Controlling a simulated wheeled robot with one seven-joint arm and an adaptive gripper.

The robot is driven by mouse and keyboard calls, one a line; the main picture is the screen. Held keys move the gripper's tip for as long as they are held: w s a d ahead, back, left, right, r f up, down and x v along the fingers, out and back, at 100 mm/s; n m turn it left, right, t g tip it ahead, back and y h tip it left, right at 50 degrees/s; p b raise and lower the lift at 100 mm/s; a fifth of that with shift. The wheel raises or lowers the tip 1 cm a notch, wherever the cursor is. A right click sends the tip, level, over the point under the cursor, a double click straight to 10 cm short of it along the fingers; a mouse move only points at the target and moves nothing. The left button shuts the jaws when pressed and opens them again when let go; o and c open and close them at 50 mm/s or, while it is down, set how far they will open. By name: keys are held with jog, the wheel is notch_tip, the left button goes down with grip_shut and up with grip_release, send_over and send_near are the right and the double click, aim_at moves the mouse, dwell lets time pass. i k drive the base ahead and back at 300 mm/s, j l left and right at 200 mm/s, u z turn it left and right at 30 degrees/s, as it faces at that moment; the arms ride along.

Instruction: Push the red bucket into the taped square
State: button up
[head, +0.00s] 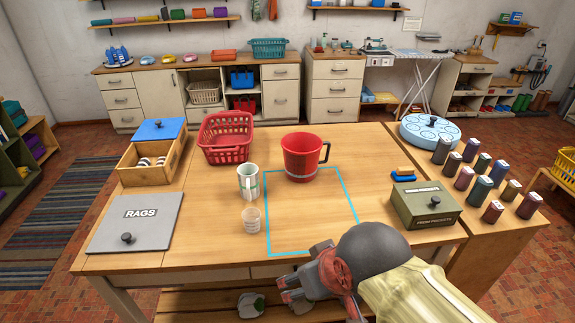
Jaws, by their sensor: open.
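The red bucket (302,155), a mug-like vessel with a side handle on its right and a grey band low down, stands upright on the wooden table. It is at the far edge of the taped square (353,195), its base overlapping the far tape line and hiding part of it. The square is outlined in light blue tape, and its inside is mostly bare. My gripper (287,289) is open at the table's front edge, near the square's near side, well apart from the bucket. My gripper and arm hide the square's near right corner.
A white-green cup (248,181) and a clear tumbler (251,220) stand just left of the square. A red basket (225,139) is behind left. A green box (427,205) and brush (403,174) are right. A grey RAGS lid (136,224) lies far left.

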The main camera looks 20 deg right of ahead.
aim_at(301, 150)
jog(key=i+l+z, duration=0.1)
jog(key=i+l, duration=0.15)
jog(key=i, duration=0.2)
jog(key=i+l+z, duration=0.1)
jog(key=i, duration=0.35)
jog(key=l, duration=0.05)
